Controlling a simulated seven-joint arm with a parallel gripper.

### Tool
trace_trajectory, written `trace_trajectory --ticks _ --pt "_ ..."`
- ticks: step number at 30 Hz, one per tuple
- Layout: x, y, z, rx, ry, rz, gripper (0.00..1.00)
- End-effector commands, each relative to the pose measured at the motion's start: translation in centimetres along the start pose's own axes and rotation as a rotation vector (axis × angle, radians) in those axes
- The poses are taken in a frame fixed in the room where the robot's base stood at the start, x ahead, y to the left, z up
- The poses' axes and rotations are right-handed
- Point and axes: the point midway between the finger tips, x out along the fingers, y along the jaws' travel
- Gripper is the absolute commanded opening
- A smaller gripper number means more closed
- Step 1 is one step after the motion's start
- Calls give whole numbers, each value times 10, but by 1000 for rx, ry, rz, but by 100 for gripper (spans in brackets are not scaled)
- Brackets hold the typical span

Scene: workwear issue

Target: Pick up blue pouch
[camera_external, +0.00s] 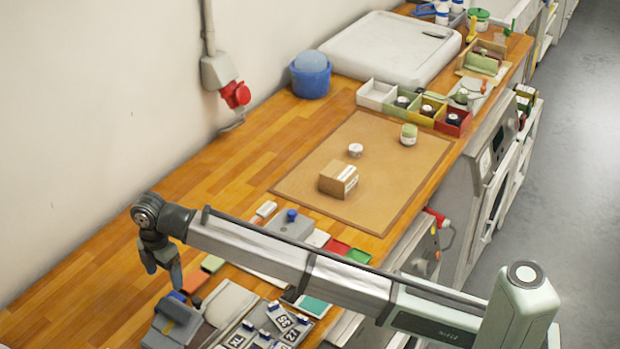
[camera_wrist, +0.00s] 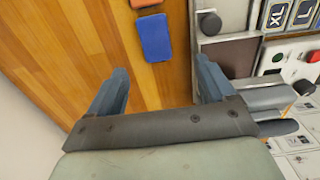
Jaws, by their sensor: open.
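The blue pouch (camera_wrist: 156,38) lies flat on the wooden bench in the wrist view, just beyond my fingertips and between their lines. In the external view only a small blue part of it (camera_external: 178,296) shows, below my gripper (camera_external: 165,272) and beside the grey device. In the wrist view my gripper (camera_wrist: 162,78) is open and empty, with its two fingers well apart. It is above the bench, and nothing is between the fingers but bare wood.
An orange item (camera_wrist: 145,3) lies close to the pouch. A grey device (camera_external: 172,325) stands right beside it, with number tags (camera_external: 284,322) further right. A cardboard box (camera_external: 338,179) sits on the brown mat (camera_external: 400,175). Bare wood lies left of the pouch.

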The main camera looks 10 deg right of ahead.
Motion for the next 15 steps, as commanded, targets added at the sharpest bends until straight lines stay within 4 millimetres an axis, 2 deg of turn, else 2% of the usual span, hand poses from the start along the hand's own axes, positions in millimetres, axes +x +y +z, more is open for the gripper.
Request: trace_trajectory --ticks 6,15 --pt "39 0 1 1 -1 -2 83" --pt "58 2 1 1 0 0 83"
